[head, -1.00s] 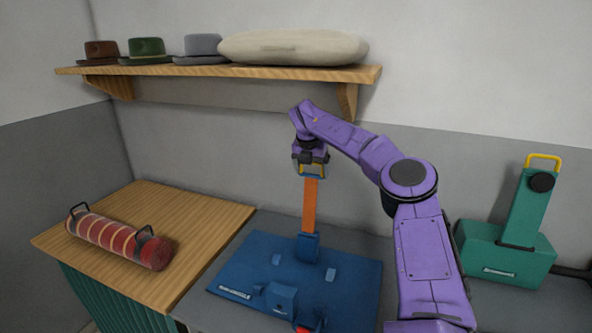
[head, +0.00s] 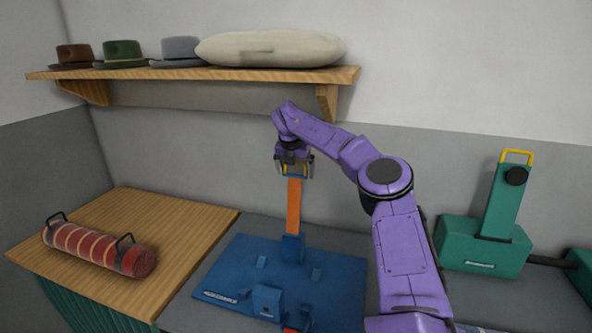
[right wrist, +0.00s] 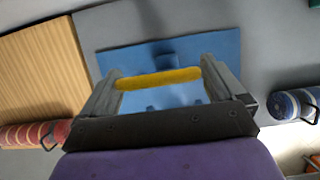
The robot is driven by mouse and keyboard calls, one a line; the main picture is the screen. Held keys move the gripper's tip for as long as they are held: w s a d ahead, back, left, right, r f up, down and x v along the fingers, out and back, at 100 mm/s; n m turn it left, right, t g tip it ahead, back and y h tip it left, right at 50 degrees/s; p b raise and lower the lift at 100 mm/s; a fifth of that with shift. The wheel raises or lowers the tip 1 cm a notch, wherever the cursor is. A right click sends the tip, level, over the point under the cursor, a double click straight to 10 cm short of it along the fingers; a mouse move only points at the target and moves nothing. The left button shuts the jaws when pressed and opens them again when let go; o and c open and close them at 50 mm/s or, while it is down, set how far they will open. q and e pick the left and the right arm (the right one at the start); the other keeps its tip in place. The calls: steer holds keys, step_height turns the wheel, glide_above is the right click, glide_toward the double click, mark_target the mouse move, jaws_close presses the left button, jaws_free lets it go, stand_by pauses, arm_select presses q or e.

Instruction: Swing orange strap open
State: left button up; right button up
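The orange strap (head: 294,207) stands upright from a blue hinge block on the blue board (head: 335,290). Its upper end carries a yellow bar, clear in the right wrist view (right wrist: 160,79). My right gripper (head: 295,171) is at the strap's top, pointing down. In the right wrist view the fingers (right wrist: 160,85) frame the bar with the blue board beyond. A small red part (head: 290,330) shows at the board's front edge, mostly cut off. My left gripper is not in view.
A red striped roll (head: 98,250) with black handles lies on the wooden counter (head: 180,225) at left. A green device (head: 485,245) stands at right. A shelf (head: 200,82) with hats and a pale bag is above. A blue striped roll (right wrist: 292,105) shows in the wrist view.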

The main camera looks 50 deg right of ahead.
steer(key=shift+r, duration=0.1)
steer(key=shift+a+r, duration=0.2)
steer(key=shift+r, duration=0.15)
steer(key=shift+b+v, duration=0.45)
steer(key=shift+v, duration=0.4)
steer(key=s+a+b, duration=0.4)
steer(key=a+b, duration=0.3)
steer(key=a, duration=0.4)
steer(key=shift+a+r, duration=0.15)
steer(key=shift+r, duration=0.05)
steer(key=shift+s+f, duration=0.1)
